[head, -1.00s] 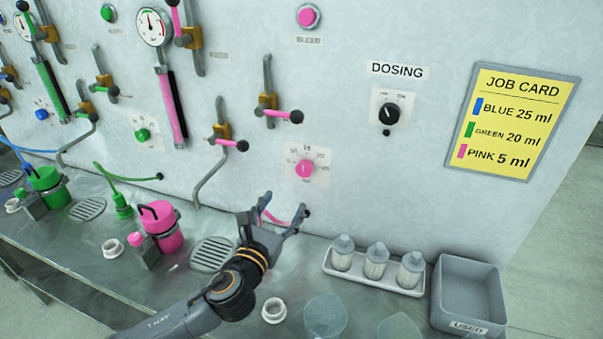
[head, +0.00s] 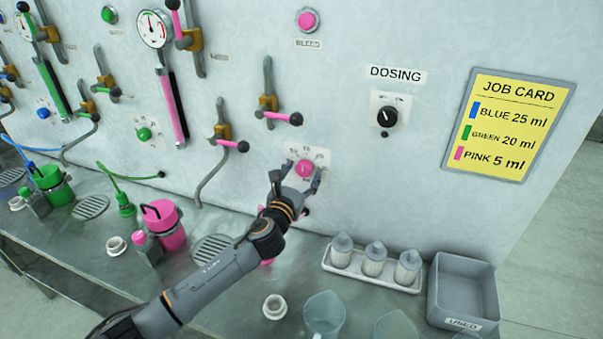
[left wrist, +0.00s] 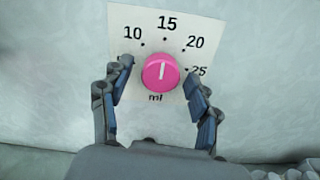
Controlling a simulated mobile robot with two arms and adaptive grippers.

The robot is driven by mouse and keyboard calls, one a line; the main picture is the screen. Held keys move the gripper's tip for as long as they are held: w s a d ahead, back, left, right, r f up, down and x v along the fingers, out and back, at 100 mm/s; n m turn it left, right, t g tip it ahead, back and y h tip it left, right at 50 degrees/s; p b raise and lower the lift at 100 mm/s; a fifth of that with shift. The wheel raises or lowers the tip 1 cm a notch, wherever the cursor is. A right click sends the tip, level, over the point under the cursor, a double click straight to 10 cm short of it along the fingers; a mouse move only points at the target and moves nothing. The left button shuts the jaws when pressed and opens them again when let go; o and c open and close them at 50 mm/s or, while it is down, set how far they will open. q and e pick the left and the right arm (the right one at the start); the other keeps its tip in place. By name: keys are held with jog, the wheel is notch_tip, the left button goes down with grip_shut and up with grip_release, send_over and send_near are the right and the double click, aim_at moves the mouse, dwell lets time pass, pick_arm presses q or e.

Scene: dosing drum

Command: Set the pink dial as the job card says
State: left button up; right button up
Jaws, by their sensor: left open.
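The pink dial (head: 305,168) is a round knob on a white scale plate on the wall panel. In the left wrist view the dial (left wrist: 161,71) has a white mark pointing up, about at 15. The numbers 10, 15, 20 and 25 show; the lower left of the scale is behind a finger. My left gripper (head: 297,175) is open, its fingers on either side of the dial; in the wrist view the fingers (left wrist: 158,75) seem apart from the knob. The job card (head: 511,125) on the wall reads blue 25 ml, green 20 ml, pink 5 ml. My right gripper is out of view.
Pink-handled valves (head: 283,118) stick out above and left of the dial. The black DOSING switch (head: 388,116) is to its right. On the bench are a pink pot (head: 164,232), a white tray (head: 352,273) of bottles and a grey USED bin (head: 465,285).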

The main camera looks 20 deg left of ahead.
pick_arm(q)
jog(key=c, duration=1.2)
jog(key=shift+n, duration=0.4)
jog(key=n, duration=0.3)
jog(key=shift+n, duration=0.3)
jog(key=n, duration=0.4)
jog(key=shift+n, duration=0.3)
jog(key=n, duration=0.4)
jog(key=shift+d+n+b, duration=0.1)
jog(key=shift+n+b, duration=0.2)
jog(key=shift+b, duration=0.1)
jog(key=shift+n, duration=2.2)
